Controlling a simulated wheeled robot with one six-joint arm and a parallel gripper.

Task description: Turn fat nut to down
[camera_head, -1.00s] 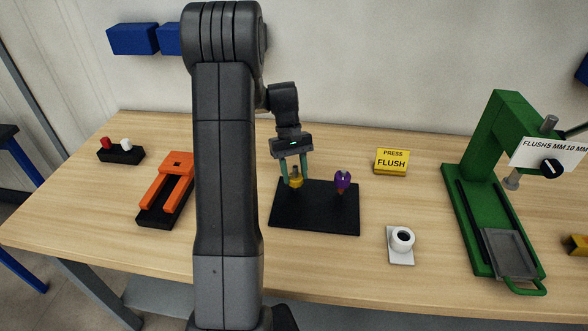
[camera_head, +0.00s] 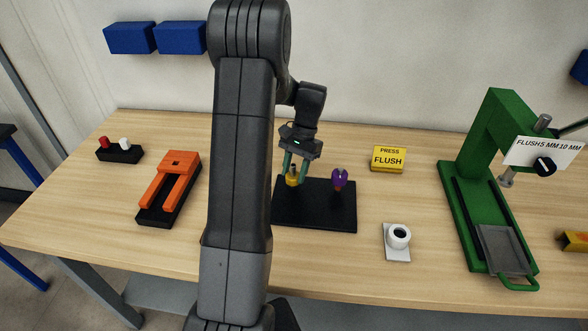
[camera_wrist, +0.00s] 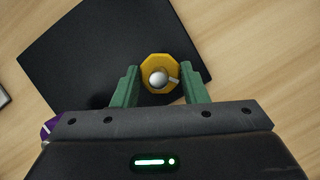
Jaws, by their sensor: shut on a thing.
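The fat nut, a yellow hexagonal piece (camera_head: 292,180) around a grey post, sits on the left part of the black board (camera_head: 318,215). In the wrist view the yellow nut (camera_wrist: 172,62) surrounds a round silver post end (camera_wrist: 158,79) with a small pale mark beside it. My gripper (camera_head: 296,168) is above the board with its green fingers on both sides of the nut, shut on it. In the wrist view the fingers (camera_wrist: 160,90) flank the nut. The nut's lower side is partly hidden.
A purple winged piece (camera_head: 340,179) stands on the board to the right of my gripper. A yellow "PRESS FLUSH" sign (camera_head: 388,159), a white round part on a plate (camera_head: 397,254) and a green press (camera_head: 478,200) are farther right. An orange fork-shaped fixture (camera_head: 178,170) is left.

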